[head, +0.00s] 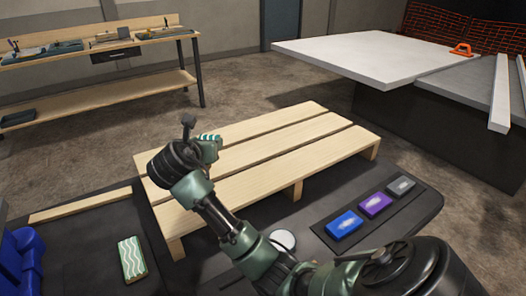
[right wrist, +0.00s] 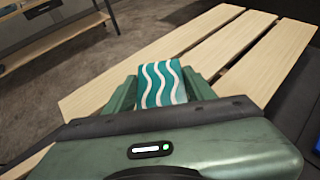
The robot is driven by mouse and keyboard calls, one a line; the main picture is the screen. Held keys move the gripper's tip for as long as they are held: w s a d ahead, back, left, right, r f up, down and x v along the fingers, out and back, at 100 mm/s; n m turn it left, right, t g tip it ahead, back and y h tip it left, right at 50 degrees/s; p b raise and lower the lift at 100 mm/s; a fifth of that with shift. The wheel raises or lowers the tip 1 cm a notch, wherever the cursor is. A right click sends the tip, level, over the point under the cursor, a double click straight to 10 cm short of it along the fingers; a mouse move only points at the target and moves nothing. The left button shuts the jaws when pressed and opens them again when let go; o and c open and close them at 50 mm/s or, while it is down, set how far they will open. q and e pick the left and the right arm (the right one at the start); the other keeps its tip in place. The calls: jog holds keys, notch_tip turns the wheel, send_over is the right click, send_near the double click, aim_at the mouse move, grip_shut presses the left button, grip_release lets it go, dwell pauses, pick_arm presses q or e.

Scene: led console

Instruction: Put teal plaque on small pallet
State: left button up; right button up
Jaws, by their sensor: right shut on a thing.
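The teal plaque with white wavy stripes (right wrist: 162,84) is between the fingers of my right gripper (right wrist: 163,98), which is shut on it. In the head view only a small part of the teal plaque (head: 211,137) shows past my right gripper (head: 209,146). The small pallet (head: 290,155) is made of pale wooden planks; its planks also show in the right wrist view (right wrist: 245,65). The plaque is over the pallet's left part; I cannot tell whether it touches the planks. My left gripper is in neither view.
A green wavy-patterned plaque (head: 132,259) lies on the dark surface at left, near a blue object (head: 20,258). Blue (head: 344,225), purple (head: 375,204) and grey (head: 401,187) blocks sit at right. A white disc (head: 283,240) lies by my arm. The pallet's right part is clear.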

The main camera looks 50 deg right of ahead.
jog(key=shift+m+g+h, duration=0.5)
jog(key=shift+m+g, duration=0.1)
jog(key=shift+m, duration=0.1)
jog(key=r, duration=0.2)
jog(key=w+d+r+b, duration=0.1)
jog(key=shift+w+d+r, duration=0.2)
jog(key=shift+r, duration=0.15)
jog(key=b, duration=0.1)
send_over(213, 181)
jog(key=s+a, duration=0.2)
jog(key=s, duration=0.2)
jog(key=f, duration=1.3)
jog(key=shift+w+a+f, duration=0.15)
jog(key=shift+a+f, duration=0.05)
jog(key=shift+f, duration=0.05)
notch_tip(213, 181, down, 6)
jog(key=shift+b, duration=0.5)
jog(key=o, duration=1.4)
jog(key=shift+o, duration=0.2)
